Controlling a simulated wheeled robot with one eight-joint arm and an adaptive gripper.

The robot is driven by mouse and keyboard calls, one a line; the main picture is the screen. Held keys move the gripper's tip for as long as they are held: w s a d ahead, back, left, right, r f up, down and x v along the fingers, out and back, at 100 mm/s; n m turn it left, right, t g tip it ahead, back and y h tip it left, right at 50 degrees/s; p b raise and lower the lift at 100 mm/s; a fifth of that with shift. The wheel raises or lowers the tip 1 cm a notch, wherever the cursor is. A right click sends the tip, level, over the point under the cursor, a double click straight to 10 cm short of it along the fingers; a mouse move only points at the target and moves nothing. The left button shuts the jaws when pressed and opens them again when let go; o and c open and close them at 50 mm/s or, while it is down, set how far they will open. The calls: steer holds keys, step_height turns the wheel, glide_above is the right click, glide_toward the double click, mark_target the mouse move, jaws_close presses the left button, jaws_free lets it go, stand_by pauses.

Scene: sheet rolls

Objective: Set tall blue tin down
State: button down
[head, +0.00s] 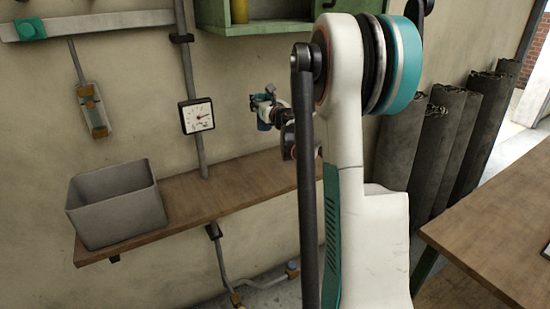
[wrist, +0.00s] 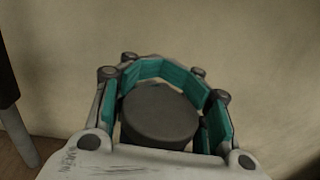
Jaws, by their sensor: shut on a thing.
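In the wrist view, my gripper (wrist: 168,72) has its teal-padded fingers curled around a round, dark grey-topped thing (wrist: 158,112), which I take to be the tin. Only its flat top and a little of its upper side show; no blue and no tall body can be made out. It sits between the pads, and its lower end and whatever lies under it are hidden.
A wooden wall shelf (head: 205,197) holds an open grey bin (head: 116,208) at its left end; the shelf right of the bin looks clear. A pipe with a dial gauge (head: 198,116) runs behind it. A green cabinet (head: 262,18) hangs above. Dark rolls (head: 437,148) and a wooden table (head: 492,232) stand right.

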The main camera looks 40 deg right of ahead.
step_height(320, 180, down, 19)
steer(key=b, duration=0.5)
steer(key=shift+f+b, duration=0.15)
steer(key=shift+b, duration=0.2)
steer(key=shift+f, duration=0.15)
steer(key=c, duration=0.9)
jaws_free()
steer(key=shift+r, duration=0.2)
steer(key=p+v, duration=0.2)
steer(key=v, duration=1)
